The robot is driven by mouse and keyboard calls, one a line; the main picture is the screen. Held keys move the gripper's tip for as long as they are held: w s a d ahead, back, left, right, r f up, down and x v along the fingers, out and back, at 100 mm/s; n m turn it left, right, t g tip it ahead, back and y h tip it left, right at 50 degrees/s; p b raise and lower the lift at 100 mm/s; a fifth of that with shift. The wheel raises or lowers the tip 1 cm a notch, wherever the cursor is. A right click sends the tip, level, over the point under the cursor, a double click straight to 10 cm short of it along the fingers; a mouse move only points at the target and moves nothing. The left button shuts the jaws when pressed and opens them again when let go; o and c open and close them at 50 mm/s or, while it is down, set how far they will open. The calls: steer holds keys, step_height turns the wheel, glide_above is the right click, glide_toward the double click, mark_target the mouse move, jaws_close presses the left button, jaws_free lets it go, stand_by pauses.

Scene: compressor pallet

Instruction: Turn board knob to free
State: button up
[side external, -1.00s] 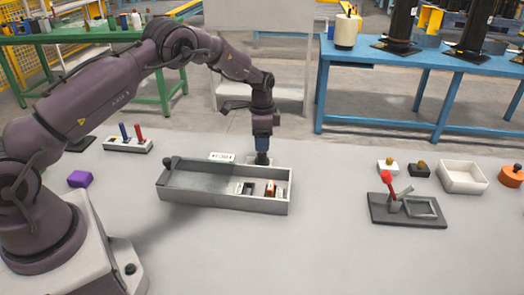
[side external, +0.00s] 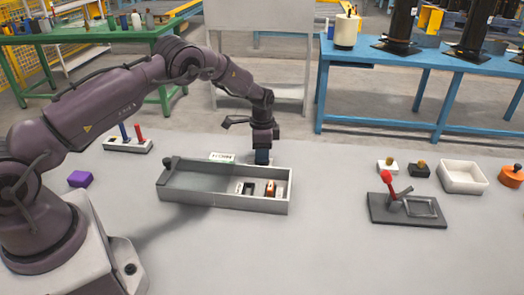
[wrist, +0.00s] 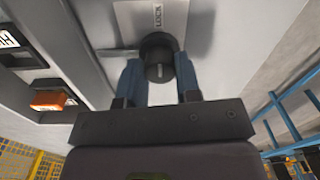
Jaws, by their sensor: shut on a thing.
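In the wrist view a round black knob (wrist: 157,48) with a pale line on its face stands on a light plate (wrist: 128,18) marked "LOCK". My gripper (wrist: 158,75) has its two blue fingers on either side of the knob and is shut on it. In the side external view my gripper (side external: 262,157) points down just behind the right end of the grey tray and hides the knob. The word for the free position cannot be made out.
The long grey tray (side external: 222,204) lies directly in front of my gripper, with an orange-brown block (side external: 270,189) inside. A small lettered plate (side external: 222,157) lies behind it. A red-handled lever fixture (side external: 405,208) stands to the right, with clear table between.

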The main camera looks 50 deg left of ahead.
steer(key=shift+n, duration=0.3)
steer(key=n, duration=0.3)
steer(key=shift+n, duration=0.3)
steer(key=n, duration=0.4)
steer(key=shift+n, duration=0.3)
steer(key=n, duration=0.4)
steer(key=shift+n, duration=2.5)
steer(key=o, duration=0.9)
steer(key=shift+o, duration=0.2)
